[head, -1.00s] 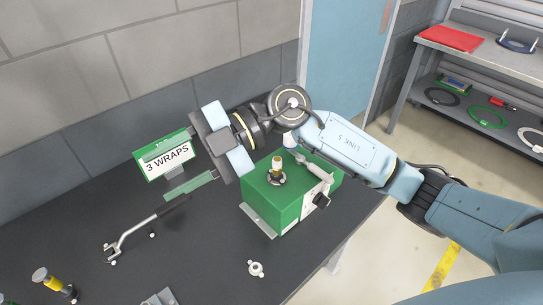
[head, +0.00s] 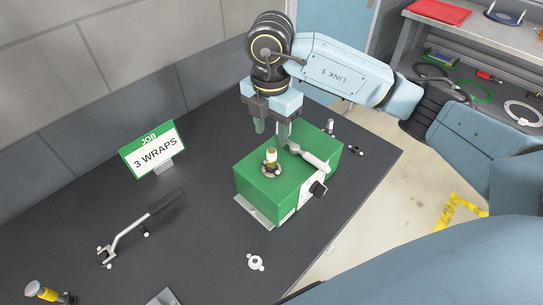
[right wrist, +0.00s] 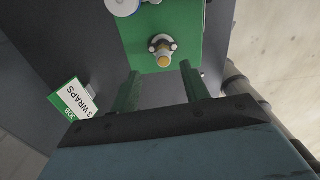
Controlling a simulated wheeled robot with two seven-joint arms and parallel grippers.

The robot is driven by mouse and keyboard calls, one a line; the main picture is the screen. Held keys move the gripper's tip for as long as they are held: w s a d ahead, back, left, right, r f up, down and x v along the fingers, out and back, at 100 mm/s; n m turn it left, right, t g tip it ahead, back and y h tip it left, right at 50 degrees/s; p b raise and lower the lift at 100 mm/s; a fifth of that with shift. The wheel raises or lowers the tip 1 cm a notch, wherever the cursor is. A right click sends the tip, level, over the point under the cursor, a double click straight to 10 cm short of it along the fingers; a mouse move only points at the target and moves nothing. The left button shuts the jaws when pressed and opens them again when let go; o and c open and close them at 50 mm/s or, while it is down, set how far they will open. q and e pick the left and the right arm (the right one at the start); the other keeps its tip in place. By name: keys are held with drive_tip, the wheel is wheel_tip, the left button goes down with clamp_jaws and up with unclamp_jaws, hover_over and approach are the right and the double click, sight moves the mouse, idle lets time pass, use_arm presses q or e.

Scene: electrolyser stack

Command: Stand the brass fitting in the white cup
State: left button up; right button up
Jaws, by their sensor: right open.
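The brass fitting (head: 271,158) stands upright in a dark collar on top of a green box (head: 262,184); a pale band shows on it. In the right wrist view the fitting (right wrist: 165,48) shows beyond the fingertips. My right gripper (head: 271,130) points down over the back of the box, behind the fitting. It is open and empty, its green fingers apart and not touching the fitting. A small white round piece with a dark centre and lugs (head: 256,262) lies on the table in front; I cannot tell if it is the white cup. My left gripper is not in view.
A silver lever (head: 312,160) lies across the box beside the fitting. A "3 WRAPS" sign (head: 153,149) stands at the back left. The table between is clear.

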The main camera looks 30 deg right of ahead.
sight(272, 150)
drive_tip(key=shift+f, duration=0.8)
drive_tip(key=f, duration=0.1)
drive_tip(key=f+p, duration=0.1)
drive_tip(key=f, duration=0.2)
drive_tip(key=shift+s+f+p, duration=0.1)
drive_tip(key=shift+s+p, duration=0.2)
drive_tip(key=shift+s, duration=0.05)
drive_tip(key=shift+f, duration=0.55)
clamp_jaws()
